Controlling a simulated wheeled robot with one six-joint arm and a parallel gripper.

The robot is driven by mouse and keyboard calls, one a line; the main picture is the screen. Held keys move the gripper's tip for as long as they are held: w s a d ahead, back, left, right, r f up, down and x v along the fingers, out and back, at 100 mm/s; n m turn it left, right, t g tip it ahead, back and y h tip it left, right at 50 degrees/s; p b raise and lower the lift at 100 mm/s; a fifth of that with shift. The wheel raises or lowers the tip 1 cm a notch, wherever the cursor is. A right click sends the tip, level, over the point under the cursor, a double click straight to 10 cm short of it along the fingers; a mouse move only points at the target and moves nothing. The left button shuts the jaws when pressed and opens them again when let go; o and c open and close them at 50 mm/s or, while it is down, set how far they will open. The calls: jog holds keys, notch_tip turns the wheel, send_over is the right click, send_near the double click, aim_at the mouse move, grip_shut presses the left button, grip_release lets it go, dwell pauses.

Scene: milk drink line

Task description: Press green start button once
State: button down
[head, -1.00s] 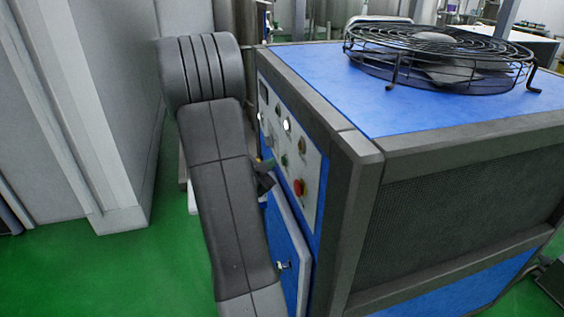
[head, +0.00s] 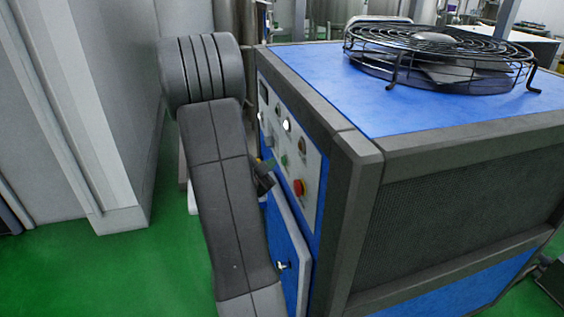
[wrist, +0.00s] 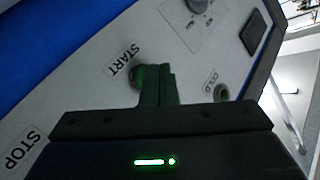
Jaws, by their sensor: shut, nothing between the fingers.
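The green start button (wrist: 136,80) is beside the START label (wrist: 125,60) in the wrist view, partly hidden by my fingers. A small green button (head: 284,160) also shows on the control panel (head: 313,168) in the head view. My gripper (wrist: 156,70) is shut and empty, with its fingertips at the start button's right edge in the wrist view. I cannot tell whether they touch it. In the head view my gripper (head: 264,180) is mostly hidden behind my arm, close to the panel.
A red button (head: 298,187) sits lower on the panel. The STOP label (wrist: 23,148) is at lower left in the wrist view; a C&D-like label (wrist: 208,77) is right of the fingers. A blue cabinet door (head: 287,255) stands out below the panel. Green floor lies left.

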jog(key=shift+d, duration=0.1)
dwell(0.4)
jog(key=shift+w+d, duration=0.1)
jog(key=shift+d, duration=0.25)
jog(key=shift+w+d+b, duration=0.1)
jog(key=shift+d+b, duration=0.25)
jog(key=shift+d, duration=0.05)
dwell(0.7)
jog(key=shift+s+a, duration=0.2)
jog(key=shift+a, duration=0.6)
jog(key=a, duration=0.3)
jog(key=s+a, duration=0.1)
jog(key=a, duration=0.1)
dwell(0.3)
jog(key=shift+d, duration=0.1)
dwell(0.5)
